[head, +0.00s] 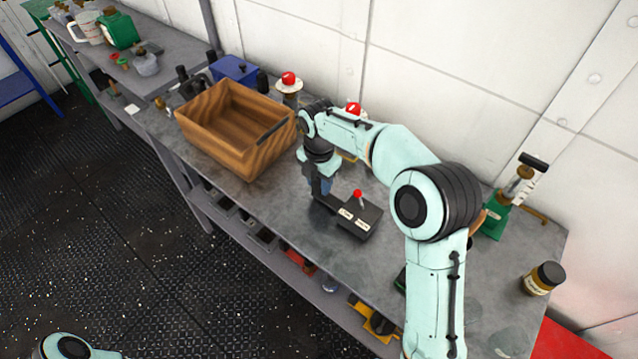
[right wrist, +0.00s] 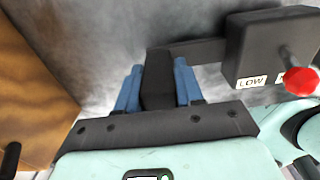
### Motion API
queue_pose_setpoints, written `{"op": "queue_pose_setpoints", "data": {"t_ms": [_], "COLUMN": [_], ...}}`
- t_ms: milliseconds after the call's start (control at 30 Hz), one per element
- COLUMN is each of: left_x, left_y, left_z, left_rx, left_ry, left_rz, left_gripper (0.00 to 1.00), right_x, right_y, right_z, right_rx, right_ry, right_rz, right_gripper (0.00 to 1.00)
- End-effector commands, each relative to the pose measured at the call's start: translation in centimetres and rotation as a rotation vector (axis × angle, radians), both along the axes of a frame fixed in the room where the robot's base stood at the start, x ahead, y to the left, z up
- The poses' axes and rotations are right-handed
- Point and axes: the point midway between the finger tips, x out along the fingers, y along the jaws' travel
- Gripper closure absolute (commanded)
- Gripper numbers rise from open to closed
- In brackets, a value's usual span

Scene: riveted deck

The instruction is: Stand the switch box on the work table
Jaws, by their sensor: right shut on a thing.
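The switch box (head: 358,220) is a dark box with a red-knobbed lever on top and pale labels. It is over the grey work table (head: 285,213), right of the wooden crate; I cannot tell whether it touches the top. A dark bar sticks out from its left side. My right gripper (head: 321,190) is shut on the end of this bar. In the right wrist view the blue fingers (right wrist: 158,85) grip the bar's dark block, and the box (right wrist: 268,45) shows a "LOW" label. My left gripper is out of view.
A wooden crate (head: 215,148) stands left of my right gripper. A red-topped item (head: 288,82) and a blue box (head: 234,69) stand behind it. A green-based device (head: 495,212) and a dark-lidded jar (head: 543,279) are on the right. Bare table lies in front of the crate.

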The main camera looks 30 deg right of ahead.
Motion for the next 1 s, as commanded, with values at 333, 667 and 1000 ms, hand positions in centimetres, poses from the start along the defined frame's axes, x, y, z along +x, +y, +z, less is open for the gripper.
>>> {"op": "queue_pose_setpoints", "data": {"t_ms": [333, 667, 1000], "left_x": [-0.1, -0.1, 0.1], "left_y": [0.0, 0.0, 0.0], "left_z": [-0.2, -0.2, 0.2], "left_rx": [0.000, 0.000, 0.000], "left_ry": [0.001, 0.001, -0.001], "left_rz": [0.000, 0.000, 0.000], "left_gripper": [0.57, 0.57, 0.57], "right_x": [0.0, 0.0, 0.1], "right_y": [0.0, 0.0, 0.0], "right_z": [-0.8, -1.1, 1.0], "right_rx": [0.000, 0.000, 0.000], "right_ry": [-0.001, 0.000, -0.005], "right_rz": [0.000, 0.000, 0.000], "right_gripper": [1.00, 0.38, 0.38]}}
